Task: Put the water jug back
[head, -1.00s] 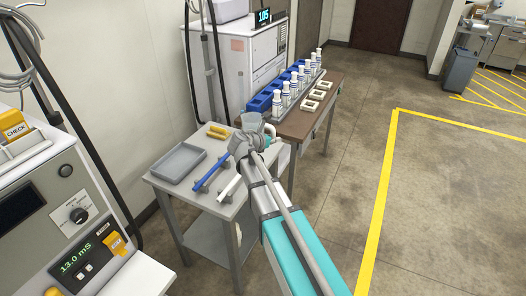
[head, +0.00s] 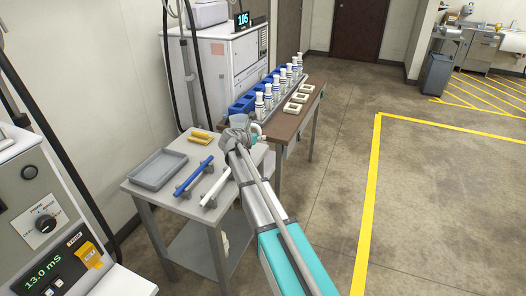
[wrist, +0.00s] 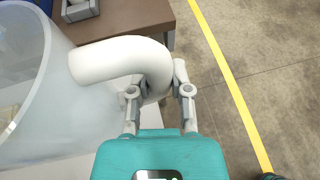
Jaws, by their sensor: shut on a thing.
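The water jug is a translucent vessel (wrist: 35,95) with a thick white curved handle (wrist: 125,58), filling the left of the wrist view. My gripper (wrist: 159,90) is shut on that handle, one finger on each side of it. In the head view my gripper (head: 240,130) is at the right back corner of the grey cart (head: 190,222). The jug is mostly hidden there behind my wrist. I cannot tell from these views whether its base touches a surface.
The cart bears a grey tray (head: 150,183), yellow pieces (head: 200,137), a blue bar (head: 190,178) and a white bar (head: 216,188). Behind it a brown table (head: 290,120) holds several white bottles (head: 268,96) and blue bins (head: 243,105). The floor to the right is clear.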

